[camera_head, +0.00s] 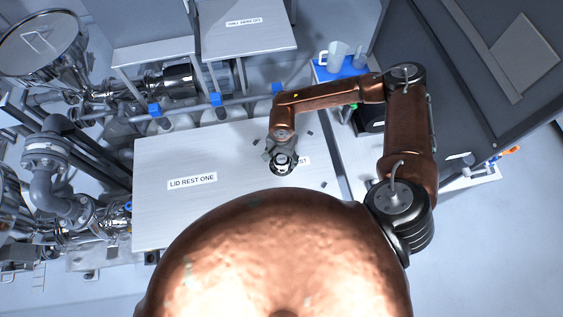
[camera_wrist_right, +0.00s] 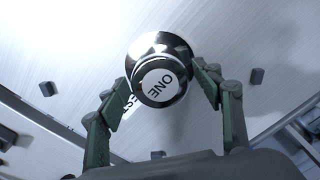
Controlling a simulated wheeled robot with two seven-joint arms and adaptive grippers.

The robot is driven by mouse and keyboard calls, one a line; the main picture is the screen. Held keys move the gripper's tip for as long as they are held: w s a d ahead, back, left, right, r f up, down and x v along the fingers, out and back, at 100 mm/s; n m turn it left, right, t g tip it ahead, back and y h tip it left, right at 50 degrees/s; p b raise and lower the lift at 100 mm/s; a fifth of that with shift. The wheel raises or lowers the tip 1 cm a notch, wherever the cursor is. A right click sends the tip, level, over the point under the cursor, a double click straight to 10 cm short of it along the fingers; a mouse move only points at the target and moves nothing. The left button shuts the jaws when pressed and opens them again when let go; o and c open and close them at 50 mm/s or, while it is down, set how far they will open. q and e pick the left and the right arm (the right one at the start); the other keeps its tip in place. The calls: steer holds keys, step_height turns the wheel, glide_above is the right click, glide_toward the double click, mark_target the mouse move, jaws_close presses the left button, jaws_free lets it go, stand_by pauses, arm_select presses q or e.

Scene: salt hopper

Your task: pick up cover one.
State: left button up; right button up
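Cover one is a shiny round lid with a knob marked ONE (camera_wrist_right: 160,84), seen in the right wrist view. In the head view the cover (camera_head: 283,168) shows as a small chrome and dark round under my right gripper (camera_head: 281,152). It appears to rest on the pale table (camera_head: 230,215). In the wrist view the green fingers of my right gripper (camera_wrist_right: 166,88) stand open on either side of the knob, with a narrow gap showing at each side. The gripper partly hides the cover in the head view. My left gripper is not in view.
Small dark blocks (camera_wrist_right: 47,88) stand on the table around the cover. A LID REST ONE label (camera_head: 192,181) lies left, with clear tabletop around it. Another label (camera_head: 304,160) is partly hidden. Metal piping (camera_head: 60,175) stands left; a white mug (camera_head: 335,55) sits on a blue surface behind.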

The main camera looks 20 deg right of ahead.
steer(key=c, duration=1.3)
